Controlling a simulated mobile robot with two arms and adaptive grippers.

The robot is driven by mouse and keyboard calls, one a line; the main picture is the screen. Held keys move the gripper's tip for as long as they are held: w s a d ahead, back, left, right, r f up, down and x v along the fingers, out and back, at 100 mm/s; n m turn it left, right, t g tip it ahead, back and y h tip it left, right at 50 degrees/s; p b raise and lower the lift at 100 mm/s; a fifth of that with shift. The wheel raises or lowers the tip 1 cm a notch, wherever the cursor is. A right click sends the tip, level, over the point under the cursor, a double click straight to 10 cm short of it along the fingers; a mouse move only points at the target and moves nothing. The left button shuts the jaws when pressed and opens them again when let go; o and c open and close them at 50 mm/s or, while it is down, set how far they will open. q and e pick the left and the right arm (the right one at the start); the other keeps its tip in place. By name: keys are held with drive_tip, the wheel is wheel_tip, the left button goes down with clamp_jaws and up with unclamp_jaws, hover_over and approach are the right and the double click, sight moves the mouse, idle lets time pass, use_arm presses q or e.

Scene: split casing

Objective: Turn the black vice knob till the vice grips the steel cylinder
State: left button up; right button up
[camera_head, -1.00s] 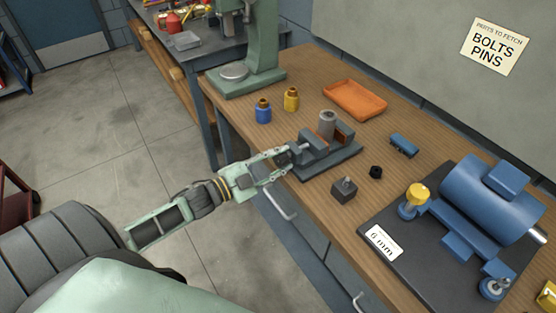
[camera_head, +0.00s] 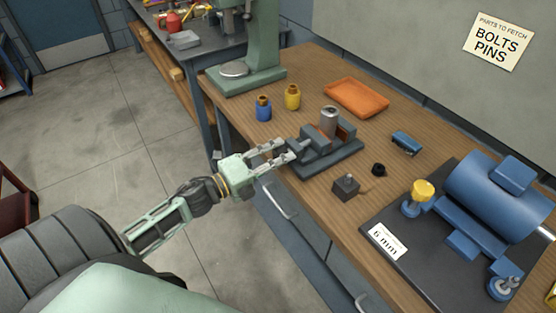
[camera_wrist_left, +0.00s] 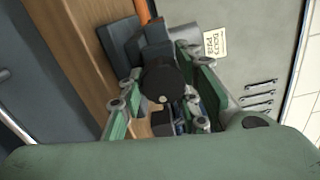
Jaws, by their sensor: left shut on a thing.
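The grey vice (camera_head: 340,158) stands at the bench's near edge, its screw side facing my left arm. The steel cylinder (camera_head: 329,122) stands upright between the vice jaws, one with a brown face; I cannot tell whether both jaws touch it. My left gripper (camera_head: 285,150) is shut on the black vice knob, one finger on each side. The fingers largely hide the knob in the head view. In the left wrist view the round black knob (camera_wrist_left: 162,80) sits between the fingers, with the vice (camera_wrist_left: 152,38) behind it. My right gripper is in no view.
Right of the vice lie a dark block (camera_head: 345,187), a small black part (camera_head: 379,169) and a blue part (camera_head: 406,142). Behind are an orange tray (camera_head: 357,97) and blue (camera_head: 263,108) and yellow (camera_head: 292,97) bottles. A blue machine (camera_head: 490,200) occupies the right.

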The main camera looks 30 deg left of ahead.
use_arm(q)
drive_tip(key=m+b, duration=0.1)
drive_tip(key=m, duration=0.1)
drive_tip(key=f+m+b, duration=0.1)
drive_tip(key=m+b, duration=0.1)
drive_tip(key=m, duration=0.1)
drive_tip(key=shift+s+f+m, duration=0.1)
drive_tip(key=shift+s+m, duration=0.05)
drive_tip(key=shift+m, duration=0.15)
drive_tip(key=m+b, duration=0.2)
drive_tip(key=m, duration=0.1)
drive_tip(key=shift+a+m, duration=0.15)
drive_tip(key=shift+m, duration=0.25)
drive_tip(key=shift+r+m+b, duration=0.25)
drive_tip(key=shift+m+b, duration=0.15)
drive_tip(key=shift+m, duration=0.4)
drive_tip(key=shift+r, duration=0.1)
drive_tip(key=o, duration=1.1)
drive_tip(key=shift+a, duration=0.1)
drive_tip(key=shift+c, duration=0.2)
drive_tip(key=shift+w+r, duration=0.1)
drive_tip(key=shift+w, duration=0.1)
drive_tip(key=shift+s+r, duration=0.1)
